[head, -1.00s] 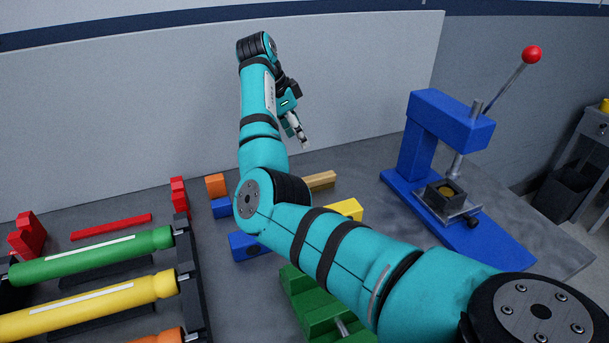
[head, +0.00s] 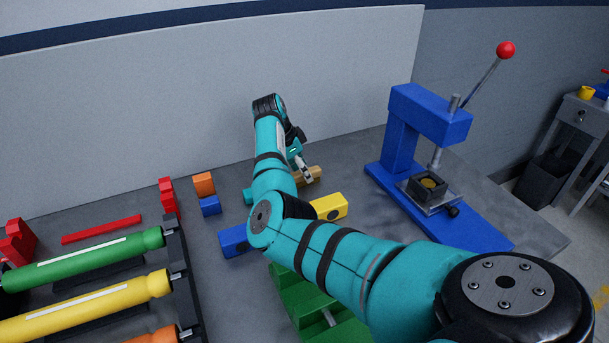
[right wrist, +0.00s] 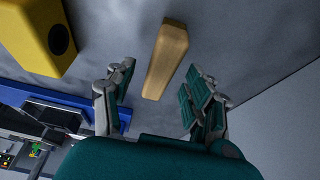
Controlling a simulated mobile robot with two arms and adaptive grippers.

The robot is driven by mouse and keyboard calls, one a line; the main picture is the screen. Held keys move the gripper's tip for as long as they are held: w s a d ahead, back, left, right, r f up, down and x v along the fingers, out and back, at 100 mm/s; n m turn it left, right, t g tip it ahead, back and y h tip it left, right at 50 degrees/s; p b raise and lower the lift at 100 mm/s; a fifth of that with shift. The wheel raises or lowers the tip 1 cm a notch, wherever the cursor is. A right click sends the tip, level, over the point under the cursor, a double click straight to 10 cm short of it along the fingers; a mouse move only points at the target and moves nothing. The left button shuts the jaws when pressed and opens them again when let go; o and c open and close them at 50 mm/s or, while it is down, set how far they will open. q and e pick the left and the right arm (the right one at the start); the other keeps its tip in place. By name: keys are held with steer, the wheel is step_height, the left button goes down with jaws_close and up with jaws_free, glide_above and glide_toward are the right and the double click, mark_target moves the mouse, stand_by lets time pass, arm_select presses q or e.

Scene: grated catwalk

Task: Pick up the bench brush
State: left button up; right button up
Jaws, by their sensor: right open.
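The bench brush shows as a tan wooden bar (head: 314,173) lying on the grey bench near the back wall; I cannot make out its bristles. In the right wrist view the bar (right wrist: 166,60) lies lengthwise, its near end toward the gap between my fingers. My right gripper (head: 308,177) reaches down over the bar and partly covers it in the head view. Its fingers (right wrist: 158,97) are spread apart with nothing between the tips. My left gripper is not in view.
A yellow block (head: 330,206) with a hole lies close in front of the brush. A blue press (head: 400,140) with a red-knobbed lever stands to the right. A green fixture (head: 310,302) lies below my arm. Coloured rollers (head: 85,258) in a rack are at left. The back wall (head: 150,110) is close.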

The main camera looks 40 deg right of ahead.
steer(key=shift+x, duration=0.95)
steer(key=shift+d, duration=0.1)
steer(key=shift+f, duration=0.25)
jaws_close()
